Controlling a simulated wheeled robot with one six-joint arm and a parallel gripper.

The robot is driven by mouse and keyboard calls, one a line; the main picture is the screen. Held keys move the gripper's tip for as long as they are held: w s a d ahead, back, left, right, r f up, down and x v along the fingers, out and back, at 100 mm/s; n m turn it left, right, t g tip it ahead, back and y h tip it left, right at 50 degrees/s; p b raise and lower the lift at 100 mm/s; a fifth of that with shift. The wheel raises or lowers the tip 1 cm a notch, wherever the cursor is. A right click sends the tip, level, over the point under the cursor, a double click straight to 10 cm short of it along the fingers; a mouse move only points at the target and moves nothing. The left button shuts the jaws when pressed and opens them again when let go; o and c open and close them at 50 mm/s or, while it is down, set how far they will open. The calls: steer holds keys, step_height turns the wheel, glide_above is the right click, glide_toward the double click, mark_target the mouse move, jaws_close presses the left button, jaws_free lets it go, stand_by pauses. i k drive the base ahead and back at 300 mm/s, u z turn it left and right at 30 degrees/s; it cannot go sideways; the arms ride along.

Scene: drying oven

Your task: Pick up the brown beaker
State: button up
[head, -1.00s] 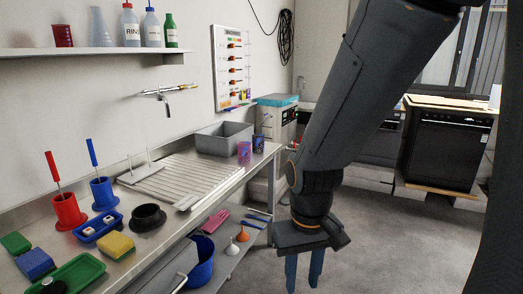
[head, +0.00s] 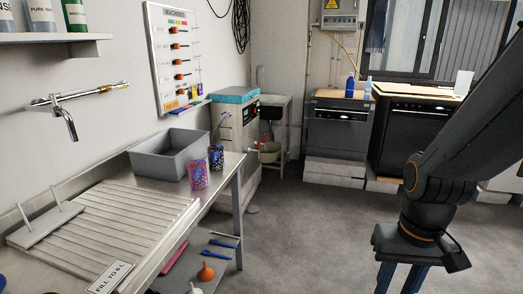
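I cannot make out a brown beaker in the head view. Two patterned cups stand at the right end of the steel counter: a pink one (head: 198,175) and a dark blue one (head: 216,157). My gripper (head: 401,280) is at the lower right, pointing down over the floor, with its blue fingers apart and nothing seen between them. The fingertips are cut off by the bottom edge. It is far to the right of the counter and touches nothing visible.
The steel counter (head: 120,225) with a grey basin (head: 165,160) runs along the left. A blue-topped cabinet (head: 237,125) stands beyond it. Dark appliances (head: 338,128) line the back wall, with blue bottles (head: 350,86) on top. The grey floor (head: 300,235) between is open.

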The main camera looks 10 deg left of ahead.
mark_target(216, 158)
steer(key=z, duration=0.15)
steer(key=i, duration=0.8)
steer(key=u, duration=0.65)
steer(key=i, duration=0.75)
steer(key=u, duration=0.55)
